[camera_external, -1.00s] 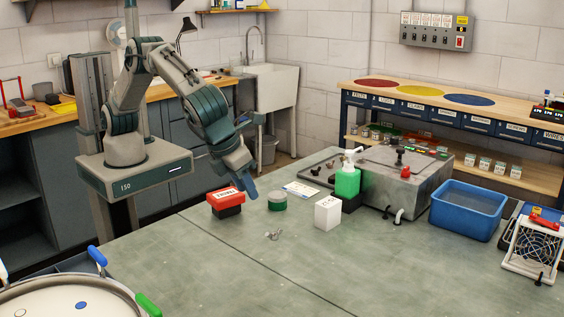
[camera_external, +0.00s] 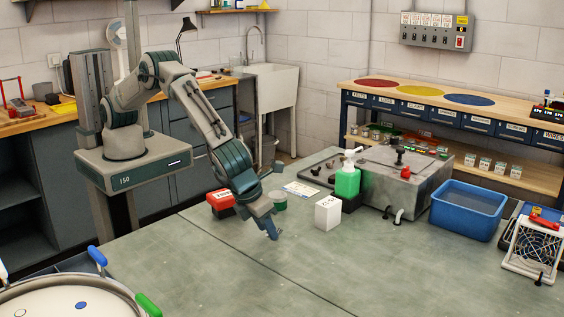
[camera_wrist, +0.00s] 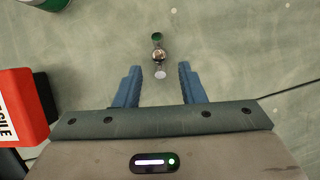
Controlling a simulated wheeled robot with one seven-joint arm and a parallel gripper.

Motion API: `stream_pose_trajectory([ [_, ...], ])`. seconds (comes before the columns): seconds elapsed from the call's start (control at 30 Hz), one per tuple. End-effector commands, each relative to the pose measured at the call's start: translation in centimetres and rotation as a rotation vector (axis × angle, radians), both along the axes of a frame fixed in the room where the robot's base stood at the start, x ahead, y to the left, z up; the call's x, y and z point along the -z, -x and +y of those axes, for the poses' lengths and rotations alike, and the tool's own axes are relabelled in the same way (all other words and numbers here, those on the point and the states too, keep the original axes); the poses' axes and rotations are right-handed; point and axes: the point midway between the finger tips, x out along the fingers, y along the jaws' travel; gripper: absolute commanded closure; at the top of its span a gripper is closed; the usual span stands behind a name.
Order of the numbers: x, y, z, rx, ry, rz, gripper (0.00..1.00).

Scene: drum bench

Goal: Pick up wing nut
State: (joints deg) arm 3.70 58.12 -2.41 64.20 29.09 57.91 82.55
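The wing nut (camera_wrist: 159,55) lies on the green-grey bench, small and metallic with a round middle and two ends. In the wrist view it is centred just ahead of my gripper (camera_wrist: 159,72), its near end between the fingertips. My gripper is open and empty, blue fingers spread on either side. In the external view my gripper (camera_external: 274,236) points down over the bench and hides the wing nut. I cannot tell the exact height of the fingers above it.
A red box (camera_wrist: 22,105) is close on the left. A blue bin (camera_external: 467,211) is at the right. The front of the bench is clear.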

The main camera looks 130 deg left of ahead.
Motion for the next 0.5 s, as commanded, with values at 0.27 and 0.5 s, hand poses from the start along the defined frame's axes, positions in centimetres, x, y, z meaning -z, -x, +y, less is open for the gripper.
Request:
stream_pose_trajectory([
  [0.27,1.08,-0.14,0.46,0.0,0.001,-0.002,0.64],
  [0.5,1.06,-0.13,0.43,0.001,0.0,-0.002,1.0],
])
